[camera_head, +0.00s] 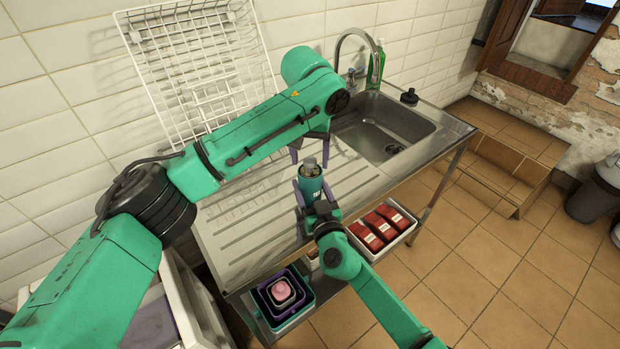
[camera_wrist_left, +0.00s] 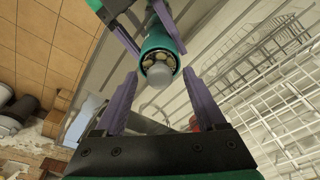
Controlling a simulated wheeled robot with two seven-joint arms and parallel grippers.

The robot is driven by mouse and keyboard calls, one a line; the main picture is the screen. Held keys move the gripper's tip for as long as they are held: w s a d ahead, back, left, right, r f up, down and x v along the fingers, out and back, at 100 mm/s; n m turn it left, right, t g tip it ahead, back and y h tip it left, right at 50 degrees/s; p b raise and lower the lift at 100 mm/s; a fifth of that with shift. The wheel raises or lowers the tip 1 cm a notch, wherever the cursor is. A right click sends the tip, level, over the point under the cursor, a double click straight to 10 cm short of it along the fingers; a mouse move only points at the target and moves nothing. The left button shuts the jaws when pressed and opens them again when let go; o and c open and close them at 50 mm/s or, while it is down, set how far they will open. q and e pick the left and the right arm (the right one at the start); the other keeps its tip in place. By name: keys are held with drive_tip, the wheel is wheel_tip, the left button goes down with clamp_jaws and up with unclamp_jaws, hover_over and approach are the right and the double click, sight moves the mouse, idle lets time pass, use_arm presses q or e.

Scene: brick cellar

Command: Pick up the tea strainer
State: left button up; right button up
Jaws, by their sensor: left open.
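A teal tin (camera_head: 311,190) is held above the steel drainboard, and it also shows in the left wrist view (camera_wrist_left: 157,42). A small grey rounded piece, seemingly the tea strainer (camera_head: 310,163), sticks out of its open mouth; in the left wrist view it is a pale grey dome (camera_wrist_left: 159,77) with brownish lumps around it. My left gripper (camera_head: 310,153) is open, its purple fingers apart on either side of the grey piece. My right gripper (camera_head: 314,196) has its purple fingers around the tin's sides. The strainer's lower part is hidden in the tin.
The steel sink (camera_head: 375,125) with a curved tap (camera_head: 358,38) lies behind to the right, with a green bottle (camera_head: 377,65) beside it. A white wire rack (camera_head: 200,75) leans on the tiled wall. Red packets (camera_head: 372,232) and nested boxes (camera_head: 283,300) are below. The drainboard (camera_head: 240,235) is clear.

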use_arm(q)
clamp_jaws()
drive_tip(key=shift+r, duration=0.15)
use_arm(e)
drive_tip(key=shift+f, duration=0.1)
use_arm(q)
wheel_tip(320, 180, up, 10)
use_arm(e)
drive_tip(key=o, duration=1.5)
drive_tip(key=v, duration=1.2)
